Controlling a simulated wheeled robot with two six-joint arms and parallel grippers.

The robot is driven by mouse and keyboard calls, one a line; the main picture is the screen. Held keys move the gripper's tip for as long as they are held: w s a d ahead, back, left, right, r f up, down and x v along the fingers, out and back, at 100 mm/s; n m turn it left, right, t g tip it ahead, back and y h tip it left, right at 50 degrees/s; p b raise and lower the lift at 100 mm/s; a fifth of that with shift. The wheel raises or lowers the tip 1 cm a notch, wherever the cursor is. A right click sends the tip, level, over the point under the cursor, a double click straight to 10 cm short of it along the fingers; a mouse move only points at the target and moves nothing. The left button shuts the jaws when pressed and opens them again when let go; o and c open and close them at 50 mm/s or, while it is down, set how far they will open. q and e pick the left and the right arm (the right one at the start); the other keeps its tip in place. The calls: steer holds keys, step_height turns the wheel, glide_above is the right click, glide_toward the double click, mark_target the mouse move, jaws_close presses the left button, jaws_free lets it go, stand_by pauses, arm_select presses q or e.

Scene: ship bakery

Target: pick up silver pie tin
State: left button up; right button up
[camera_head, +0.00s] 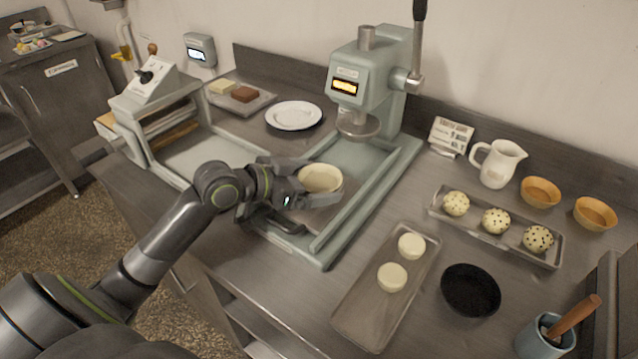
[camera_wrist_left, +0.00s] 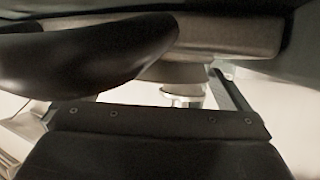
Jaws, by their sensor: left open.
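A round pie tin with a pale cream lining (camera_head: 320,178) sits at the front of the press base, below and left of the press head. Its outer wall is mostly hidden by my gripper, so its silver colour hardly shows. My left gripper (camera_head: 318,186) is open, with its fingers at the tin, one on the far side and one on the near side. I cannot tell whether they touch it. The left wrist view is filled by dark gripper parts (camera_wrist_left: 90,55) close up, and the tin cannot be made out there. My right gripper is not in view.
The green press (camera_head: 362,75) stands just behind, its round plate (camera_head: 358,125) above the base. A white plate (camera_head: 294,115) lies behind left. A tray with two dough rounds (camera_head: 358,312) and a black bowl (camera_head: 470,290) are at front right. A dough sheeter (camera_head: 150,100) stands left.

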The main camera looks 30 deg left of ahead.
arm_select(q)
steer(key=shift+w+d, duration=0.1)
steer(key=shift+w, duration=0.05)
steer(key=c, duration=0.7)
